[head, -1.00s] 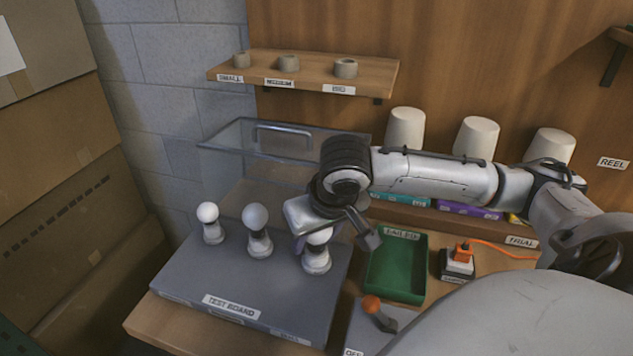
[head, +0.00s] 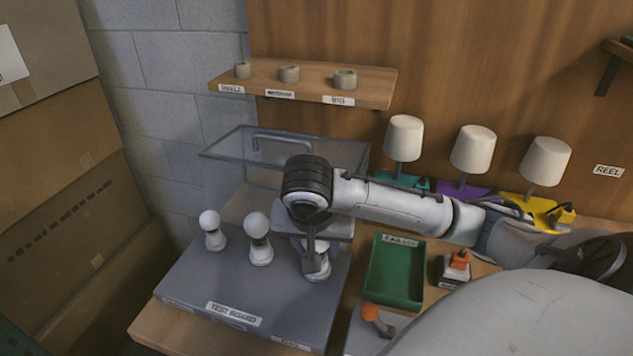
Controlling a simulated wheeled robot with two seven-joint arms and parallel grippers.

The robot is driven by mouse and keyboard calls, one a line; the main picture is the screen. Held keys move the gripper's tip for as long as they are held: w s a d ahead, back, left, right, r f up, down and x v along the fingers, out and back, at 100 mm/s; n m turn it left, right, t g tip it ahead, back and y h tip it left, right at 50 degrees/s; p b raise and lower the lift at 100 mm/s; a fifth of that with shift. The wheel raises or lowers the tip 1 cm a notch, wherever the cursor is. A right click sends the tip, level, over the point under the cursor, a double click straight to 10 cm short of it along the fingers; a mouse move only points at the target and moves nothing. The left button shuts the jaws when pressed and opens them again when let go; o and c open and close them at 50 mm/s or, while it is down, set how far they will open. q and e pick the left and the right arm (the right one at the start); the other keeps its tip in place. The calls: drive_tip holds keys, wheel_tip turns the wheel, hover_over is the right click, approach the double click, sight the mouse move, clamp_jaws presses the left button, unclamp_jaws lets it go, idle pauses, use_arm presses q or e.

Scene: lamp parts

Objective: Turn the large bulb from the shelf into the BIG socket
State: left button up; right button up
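The grey test board (head: 190,272) carries three sockets in a row. The left and middle sockets hold white bulbs, a small bulb (head: 209,220) and a larger bulb (head: 256,225). My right gripper (head: 313,265) points down over the right-hand socket (head: 322,272). One finger hangs in front of that socket, and the other finger is hidden. The gripper hides most of what sits in this socket, so its grip cannot be read. The wall shelf (head: 375,88) has three ring holders labelled small, medium and big, with no bulb in them. My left gripper is out of view.
A clear cover with a handle (head: 282,138) stands raised behind the board. A green tray (head: 397,272) and an orange-knobbed lever (head: 370,312) lie to the right. Three white-shaded lamps (head: 403,138) stand at the back right.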

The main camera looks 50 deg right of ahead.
drive_tip(key=shift+s+f, duration=0.1)
drive_tip(key=shift+m+g, duration=0.5)
drive_tip(key=shift+m, duration=0.7)
drive_tip(key=m+g, duration=0.1)
drive_tip(key=m, duration=0.2)
drive_tip(key=shift+s+d+h, duration=0.1)
drive_tip(key=shift+s+h, duration=0.05)
drive_tip(key=shift+h, duration=0.25)
drive_tip(key=shift+s+m+g, duration=0.1)
drive_tip(key=shift+m+g, duration=0.3)
drive_tip(key=shift+m, duration=0.4)
drive_tip(key=m+g, duration=0.1)
drive_tip(key=m, duration=0.4)
drive_tip(key=m+g, duration=0.1)
drive_tip(key=shift+s+m+g+y, duration=0.3)
drive_tip(key=shift+m+y, duration=0.1)
